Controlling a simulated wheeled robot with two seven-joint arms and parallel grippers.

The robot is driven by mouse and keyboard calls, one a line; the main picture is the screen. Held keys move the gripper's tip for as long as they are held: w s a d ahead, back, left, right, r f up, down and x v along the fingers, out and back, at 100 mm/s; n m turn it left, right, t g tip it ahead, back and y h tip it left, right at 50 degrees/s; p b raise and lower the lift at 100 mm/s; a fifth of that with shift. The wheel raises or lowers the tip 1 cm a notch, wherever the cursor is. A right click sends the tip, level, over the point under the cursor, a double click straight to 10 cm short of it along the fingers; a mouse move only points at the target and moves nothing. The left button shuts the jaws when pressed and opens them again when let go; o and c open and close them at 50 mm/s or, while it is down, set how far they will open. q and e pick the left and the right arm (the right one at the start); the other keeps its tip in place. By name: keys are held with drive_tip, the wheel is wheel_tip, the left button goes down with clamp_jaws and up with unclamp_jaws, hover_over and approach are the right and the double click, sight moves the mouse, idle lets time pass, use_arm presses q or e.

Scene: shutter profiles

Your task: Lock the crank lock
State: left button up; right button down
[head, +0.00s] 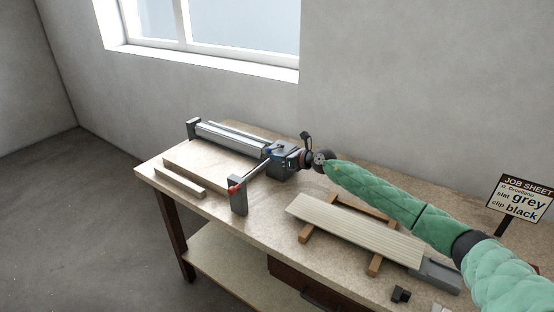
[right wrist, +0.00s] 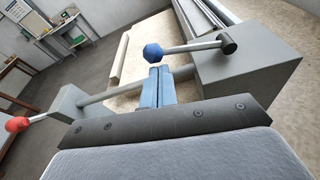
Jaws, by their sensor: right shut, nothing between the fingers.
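A grey metal clamp or roller device (head: 230,137) stands on the bench, with a long shiny bar and a grey end block (head: 283,160). In the right wrist view a short lever with a blue knob (right wrist: 154,53) runs to a dark pivot on a grey block (right wrist: 252,72). A rod with a red knob (right wrist: 17,124) passes a second grey block; the red knob also shows in the head view (head: 234,189). My right gripper (right wrist: 159,76) is shut and empty, its fingertips just below the blue knob; I cannot tell whether they touch it. My left gripper is out of view.
A pale slatted panel (head: 355,228) lies on wooden rests at the front right. A pale wooden strip (head: 180,182) lies at the left. Small dark clips (head: 401,294) lie near the front edge. A job sheet sign (head: 521,199) stands at the right. A wall closes the back.

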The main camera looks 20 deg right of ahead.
drive_tip(key=shift+r, duration=0.1)
drive_tip(key=shift+w+d+r+m+y, duration=0.9)
drive_tip(key=shift+d+r+m+y, duration=0.35)
drive_tip(key=shift+r+m, duration=2)
use_arm(q)
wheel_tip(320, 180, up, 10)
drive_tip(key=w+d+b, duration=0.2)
drive_tip(key=b, duration=0.1)
use_arm(e)
drive_tip(key=v, duration=0.7)
drive_tip(key=shift+s+d+f+m+g, duration=0.15)
drive_tip(key=shift+d+f+m+g, duration=0.2)
drive_tip(key=shift+m+g, duration=0.1)
